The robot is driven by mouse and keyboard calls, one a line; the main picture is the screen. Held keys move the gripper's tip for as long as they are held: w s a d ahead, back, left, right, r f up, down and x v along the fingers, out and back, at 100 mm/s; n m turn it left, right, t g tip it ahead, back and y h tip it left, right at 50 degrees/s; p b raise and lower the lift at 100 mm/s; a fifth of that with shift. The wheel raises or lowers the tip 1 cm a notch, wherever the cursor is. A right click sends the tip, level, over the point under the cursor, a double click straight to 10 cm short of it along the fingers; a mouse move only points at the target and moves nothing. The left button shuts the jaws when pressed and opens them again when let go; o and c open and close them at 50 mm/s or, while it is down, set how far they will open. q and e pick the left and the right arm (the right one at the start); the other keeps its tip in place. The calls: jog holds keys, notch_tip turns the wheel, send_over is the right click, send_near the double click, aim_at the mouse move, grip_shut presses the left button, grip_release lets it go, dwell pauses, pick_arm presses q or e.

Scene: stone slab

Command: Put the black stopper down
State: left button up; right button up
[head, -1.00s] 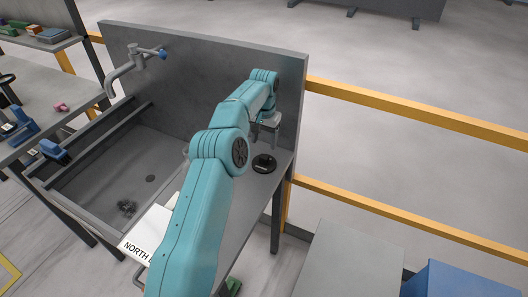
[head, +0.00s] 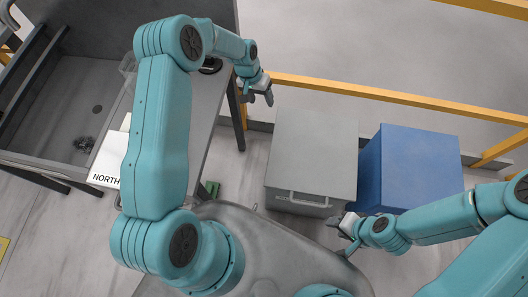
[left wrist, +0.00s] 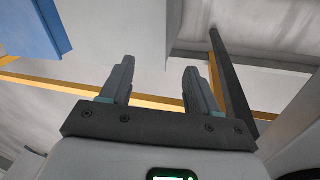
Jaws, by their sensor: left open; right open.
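The black stopper (head: 210,66) lies on the grey slab (head: 207,112) beside the sink, near the slab's right edge in the head view. My left forearm covers part of it. My left gripper (head: 259,98) is open and empty, to the right of the stopper and past the slab's edge. In the left wrist view its two fingers (left wrist: 158,80) stand apart with nothing between them. My right gripper (head: 345,226) is open near the grey box's front, far from the stopper.
A sink basin (head: 70,95) with a dark object in it is at the left. A white sign reading NORTH (head: 103,168) lies at its edge. A grey box (head: 315,150) and a blue box (head: 415,175) stand at the right. Yellow rails (head: 320,87) run behind.

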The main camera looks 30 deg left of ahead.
pick_arm(q)
jog(key=s+d+f, duration=0.1)
jog(key=s+d, duration=0.4)
jog(key=s, duration=0.3)
jog(key=s+d+f+h, duration=0.1)
jog(key=s+d, duration=0.4)
jog(key=s, duration=0.4)
jog(key=s+d+f, duration=0.1)
jog(key=s+d, duration=0.4)
jog(key=s, duration=0.4)
jog(key=shift+d+f+n+h, duration=0.15)
jog(key=shift+f+n+h, duration=0.15)
jog(key=shift+f+n, duration=0.1)
jog(key=shift+f+b, duration=0.4)
jog(key=shift+b, duration=0.1)
jog(key=c, duration=0.3)
jog(key=shift+s, duration=0.1)
jog(key=shift+c, duration=0.2)
jog(key=shift+s, duration=0.1)
